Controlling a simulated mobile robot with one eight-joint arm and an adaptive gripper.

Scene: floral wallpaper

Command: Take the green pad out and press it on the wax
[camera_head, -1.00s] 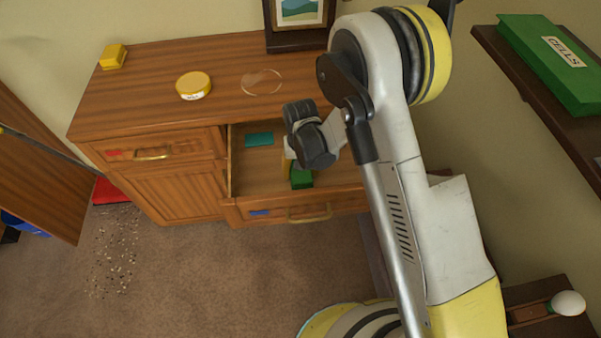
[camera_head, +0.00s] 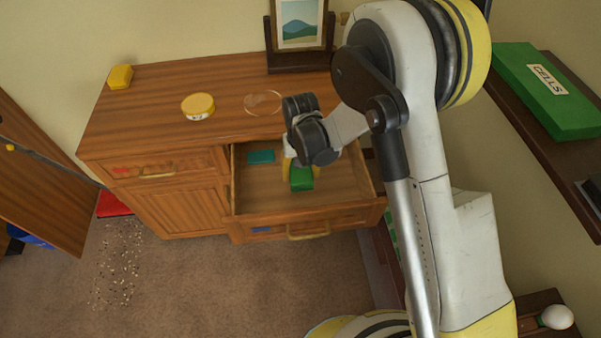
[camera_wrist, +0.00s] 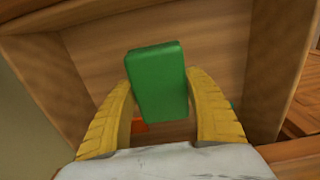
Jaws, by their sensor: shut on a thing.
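The green pad (camera_head: 301,181) is a small green block inside the open top drawer (camera_head: 341,203). My gripper (camera_head: 302,172) reaches down into the drawer and is shut on the pad. In the wrist view the pad (camera_wrist: 158,84) sits slightly tilted between my two yellow fingers. I cannot tell whether it is clear of the drawer floor. On the cabinet top are a round yellow tin (camera_head: 198,106) with a white label and, to its right, a glossy, clear round patch (camera_head: 263,103), which looks like the wax.
A teal flat piece (camera_head: 261,157) lies in the drawer at the left. A yellow block (camera_head: 121,77) and a framed picture (camera_head: 300,24) stand at the back of the cabinet top (camera_head: 160,88). A shelf with a green box (camera_head: 548,90) is at the right. Crumbs (camera_head: 120,262) lie on the floor.

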